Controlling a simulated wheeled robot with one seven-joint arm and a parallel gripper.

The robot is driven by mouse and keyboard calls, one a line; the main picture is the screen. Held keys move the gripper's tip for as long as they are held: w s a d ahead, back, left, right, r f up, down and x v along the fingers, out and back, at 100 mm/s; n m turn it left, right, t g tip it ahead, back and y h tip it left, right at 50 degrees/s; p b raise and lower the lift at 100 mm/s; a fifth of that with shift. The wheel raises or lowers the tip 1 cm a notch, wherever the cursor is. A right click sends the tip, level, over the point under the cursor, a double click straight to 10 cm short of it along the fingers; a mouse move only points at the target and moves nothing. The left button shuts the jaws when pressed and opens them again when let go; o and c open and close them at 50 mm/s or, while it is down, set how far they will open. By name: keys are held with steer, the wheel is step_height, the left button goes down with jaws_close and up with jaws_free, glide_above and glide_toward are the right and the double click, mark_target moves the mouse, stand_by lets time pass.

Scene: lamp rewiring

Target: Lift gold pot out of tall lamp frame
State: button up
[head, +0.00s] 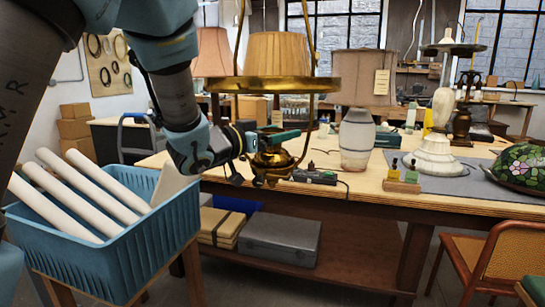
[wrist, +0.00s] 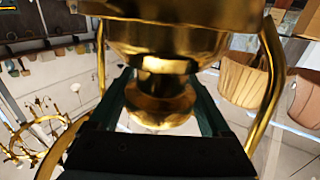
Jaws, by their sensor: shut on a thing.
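The tall lamp frame has a wide gold ring (head: 275,86) and curved gold rods that hang below it in the head view. The gold pot (head: 272,166) is low between these rods, above the table's front edge. My gripper (head: 272,138) reaches in from the left, with its green fingers at the top of the pot. In the wrist view the dark green fingers of my gripper (wrist: 163,92) are shut on the pot's narrow gold part (wrist: 160,105). A wider gold body (wrist: 180,40) fills the top, and a curved gold rod (wrist: 268,85) passes close on the right.
A pleated shade (head: 277,55) is above the ring. A striped ceramic lamp (head: 357,140) stands right of the frame on the wooden workbench (head: 345,188). A blue basket (head: 115,262) of white tubes is at front left. Small bottles on a block (head: 402,184) stand farther right.

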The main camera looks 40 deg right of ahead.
jaws_close()
steer(key=shift+r, duration=0.1)
stand_by(0.4)
